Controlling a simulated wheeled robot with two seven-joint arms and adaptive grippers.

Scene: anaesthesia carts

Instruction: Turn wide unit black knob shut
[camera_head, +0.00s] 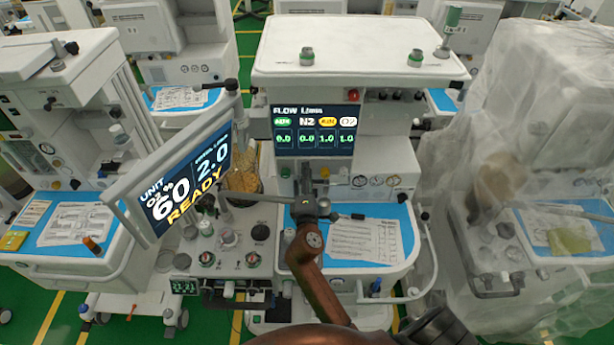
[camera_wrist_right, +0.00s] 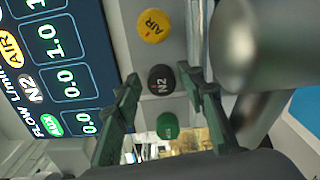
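The wide unit (camera_head: 360,65) stands in the middle of the head view, its flow screen (camera_head: 316,130) reading 0.0 under N2. Its black knob, marked N2 (camera_wrist_right: 161,78), sits between the yellow AIR knob (camera_wrist_right: 154,25) and the green knob (camera_wrist_right: 168,125) in the right wrist view. In the head view my right gripper (camera_head: 305,176) is below the screen and hides the black knob. In the right wrist view its fingers are apart, one on each side of the black knob, with gaps showing. I cannot tell its exact distance from the knob. My left gripper is not in view.
A tilted monitor (camera_head: 181,180) reading READY stands left of my right arm. A blue work surface with a paper sheet (camera_head: 372,242) lies right of it. A plastic-covered cart (camera_head: 540,140) is at the right, another cart (camera_head: 50,150) at the left.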

